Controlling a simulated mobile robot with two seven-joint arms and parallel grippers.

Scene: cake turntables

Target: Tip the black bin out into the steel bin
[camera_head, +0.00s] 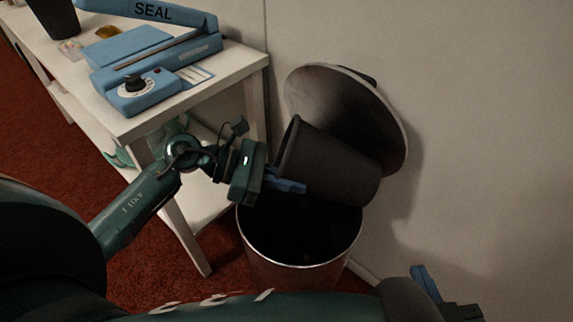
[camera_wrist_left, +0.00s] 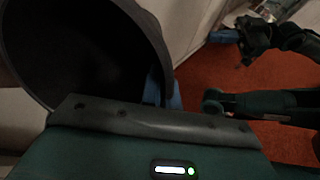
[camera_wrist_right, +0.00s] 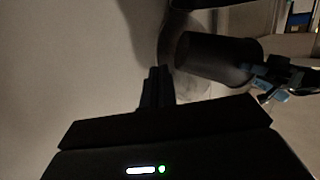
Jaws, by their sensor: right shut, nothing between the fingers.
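The black bin (camera_head: 335,165) is tilted far over in the air above the steel bin, its mouth towards the left. My left gripper (camera_head: 287,185) is shut on its wall near the rim. The left wrist view looks into the bin's dark mouth (camera_wrist_left: 75,55), where I make out no contents. The steel bin (camera_head: 300,265) stands on the floor, open, its inside dark. Its round lid (camera_head: 325,92) is raised against the wall behind the black bin. My right gripper (camera_head: 425,284) is shut and empty, at lower right in the head view; its fingers also show in the right wrist view (camera_wrist_right: 157,88).
A white table (camera_head: 185,115) stands left of the steel bin, close to my left arm. It carries a blue sealing machine (camera_head: 160,65) and a dark container (camera_head: 55,17). A pale wall (camera_head: 480,120) is close behind and right. Red carpet (camera_head: 50,150) covers the floor.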

